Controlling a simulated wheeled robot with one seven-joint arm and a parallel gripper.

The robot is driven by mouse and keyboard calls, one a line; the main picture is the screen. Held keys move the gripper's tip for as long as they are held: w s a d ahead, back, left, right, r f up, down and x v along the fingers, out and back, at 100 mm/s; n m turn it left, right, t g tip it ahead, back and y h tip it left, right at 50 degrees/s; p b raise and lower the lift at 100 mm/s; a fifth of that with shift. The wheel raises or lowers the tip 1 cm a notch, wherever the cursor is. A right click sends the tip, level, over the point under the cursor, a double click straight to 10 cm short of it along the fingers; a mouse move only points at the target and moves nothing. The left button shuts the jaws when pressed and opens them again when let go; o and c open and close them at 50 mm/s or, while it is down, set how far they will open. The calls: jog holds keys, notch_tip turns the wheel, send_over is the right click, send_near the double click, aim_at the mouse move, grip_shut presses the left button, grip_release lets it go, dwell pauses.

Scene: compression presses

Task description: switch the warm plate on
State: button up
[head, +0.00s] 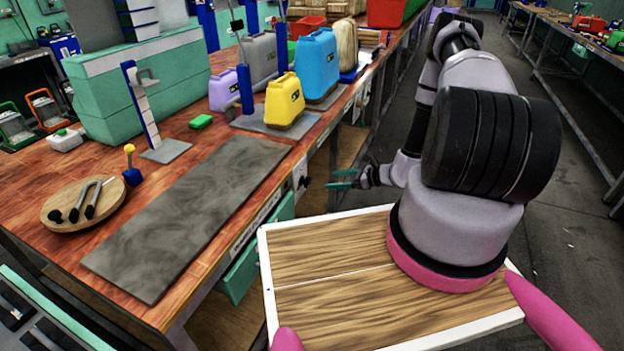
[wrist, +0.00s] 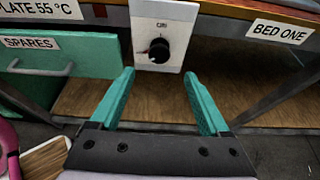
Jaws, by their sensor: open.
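A white control panel (wrist: 146,17) with a black round knob (wrist: 159,50) is on the bench's front edge in the wrist view. In the head view the panel (head: 299,174) shows small at the bench edge. A flat grey plate (head: 190,215) lies on the bench top. My gripper (wrist: 159,73) is open and empty, its teal fingers apart below the knob on either side. In the head view my gripper (head: 341,180) is just right of the panel, not touching it.
A label reading "PLATE 55 °C" (wrist: 40,9) is left of the panel, above a teal SPARES drawer (wrist: 75,88). A "BED ONE" label (wrist: 281,35) is on the right. A wooden shelf (wrist: 255,103) lies under the bench. Jugs (head: 285,100) stand behind the plate.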

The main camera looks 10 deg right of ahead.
aim_at(309, 181)
jog(key=x, duration=1)
jog(key=shift+a, duration=0.1)
grip_shut()
